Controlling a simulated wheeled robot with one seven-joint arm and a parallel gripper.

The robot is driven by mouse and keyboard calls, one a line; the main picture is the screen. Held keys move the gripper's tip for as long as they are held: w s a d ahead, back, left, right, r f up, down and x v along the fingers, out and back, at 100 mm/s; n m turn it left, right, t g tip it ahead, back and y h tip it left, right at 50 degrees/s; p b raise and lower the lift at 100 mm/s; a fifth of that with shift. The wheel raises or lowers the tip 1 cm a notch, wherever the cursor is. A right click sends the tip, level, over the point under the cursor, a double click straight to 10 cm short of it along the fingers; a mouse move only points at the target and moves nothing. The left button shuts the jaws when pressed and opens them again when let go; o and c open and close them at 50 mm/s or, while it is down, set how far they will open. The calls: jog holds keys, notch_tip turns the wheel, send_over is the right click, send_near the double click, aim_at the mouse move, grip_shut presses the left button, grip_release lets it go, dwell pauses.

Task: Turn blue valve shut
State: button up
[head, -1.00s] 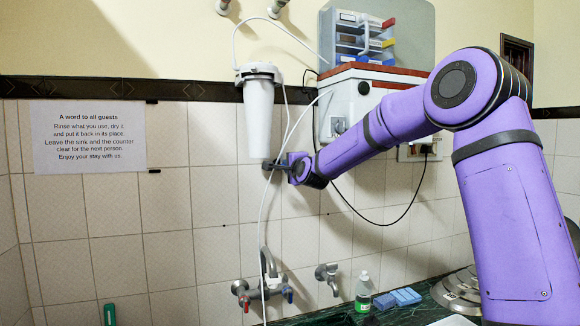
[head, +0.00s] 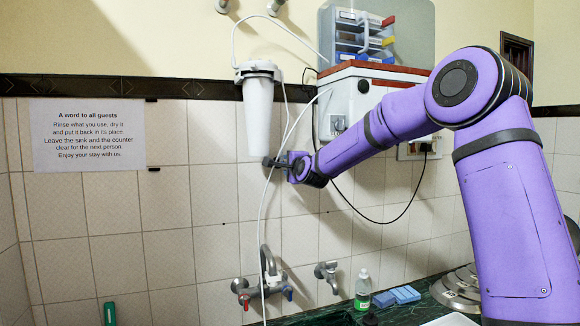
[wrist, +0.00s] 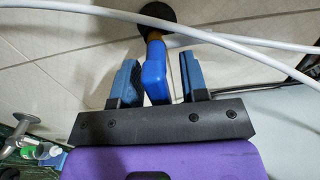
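The blue valve handle (wrist: 155,75) is a flat blue lever in the wrist view. It joins a brass-coloured stem with a dark round part (wrist: 157,12) beyond it. My gripper (wrist: 159,70) is open, with one blue-padded finger on each side of the lever and a visible gap on both sides. In the head view my gripper (head: 275,164) is at the tiled wall, just below the white filter housing (head: 258,118). The valve handle cannot be made out there.
White tubes (wrist: 215,42) cross beyond the fingers in the wrist view. A wall tap (head: 268,270) with red and blue knobs is below my gripper. A white purifier box (head: 352,105) hangs to the right. A bottle (head: 362,291) and blue sponges (head: 396,297) sit on the counter.

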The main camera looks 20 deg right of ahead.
jog(key=shift+s, duration=0.15)
jog(key=s, duration=1)
jog(key=shift+s, duration=0.3)
jog(key=s+f+n+g, duration=0.3)
jog(key=s+n, duration=0.3)
jog(key=s, duration=0.9)
jog(key=s+a+f+n+g, duration=0.1)
jog(key=s+f+n+g, duration=0.2)
jog(key=s, duration=1.1)
jog(key=s+a+f+n+g, duration=0.1)
jog(key=s+f+n+g, duration=0.2)
jog(key=s, duration=1.2)
jog(key=n+g, duration=0.3)
jog(key=n, duration=0.3)
jog(key=shift+s+a+f+g, duration=0.25)
jog(key=shift+s+f+g, duration=0.05)
jog(key=shift+f+g, duration=0.1)
jog(key=shift+r, duration=0.1)
jog(key=shift+c, duration=0.4)
